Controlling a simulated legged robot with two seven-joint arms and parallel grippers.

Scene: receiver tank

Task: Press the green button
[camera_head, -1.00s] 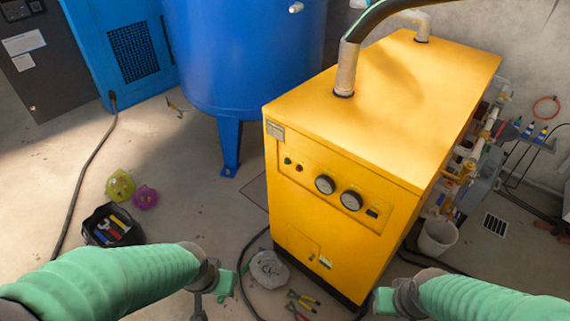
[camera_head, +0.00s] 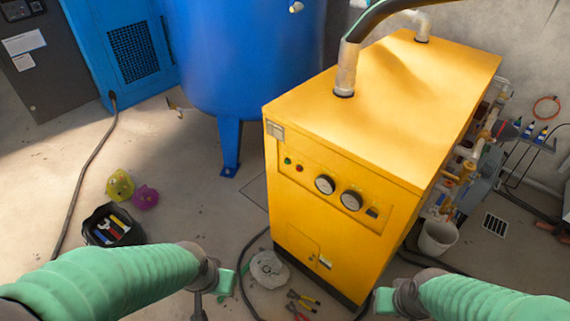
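The green button (camera_head: 287,161) is small and round. It sits at the upper left of the front panel of the yellow machine (camera_head: 330,240), beside a red button (camera_head: 299,168). Two round gauges (camera_head: 325,185) are to the right of the buttons. My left gripper (camera_head: 212,287) is at the bottom, left of the machine and apart from it, well below the button. My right gripper (camera_head: 388,301) is low near the machine's lower right front corner. I cannot tell whether it touches the machine. The fingers of both are too unclear to tell open from shut.
A blue tank (camera_head: 245,60) stands behind the machine. A black bucket of tools (camera_head: 113,226), yellow and purple items (camera_head: 145,197), pliers (camera_head: 300,299) and a grey bag-like object (camera_head: 268,269) lie on the floor. A white bucket (camera_head: 438,237) and pipes are at right. Hoses cross the floor.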

